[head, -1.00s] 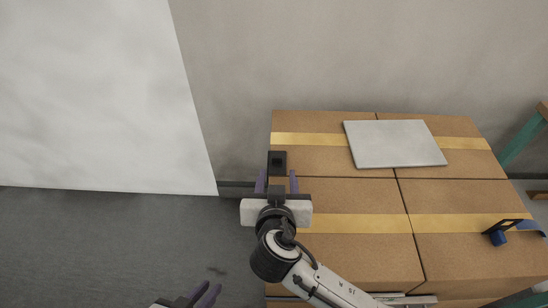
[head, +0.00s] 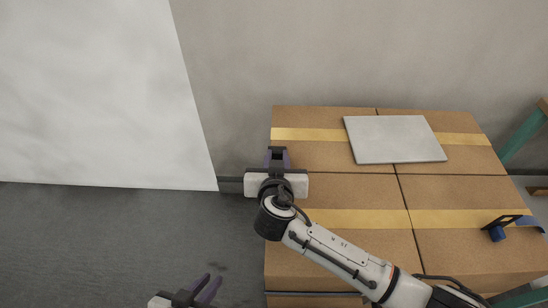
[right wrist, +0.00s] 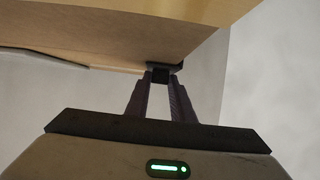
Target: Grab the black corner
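The black corner (head: 277,150) is a small dark piece at the left edge of the cardboard boxes. It also shows in the right wrist view (right wrist: 161,76), at the box edge between my fingertips. My right gripper (head: 277,158) reaches it from the front, and its purple fingers have closed in on both sides of it. In the right wrist view the fingers (right wrist: 160,82) converge on the piece, which still touches the box. My left gripper (head: 208,284) is at the bottom of the head view, left of the boxes, with its fingers apart and empty.
The cardboard boxes (head: 350,188) carry yellow tape strips. A flat grey plate (head: 395,139) lies on top at the back. A blue and black tape dispenser (head: 502,229) sits at the right. A white panel (head: 90,90) stands at the left. The floor between is clear.

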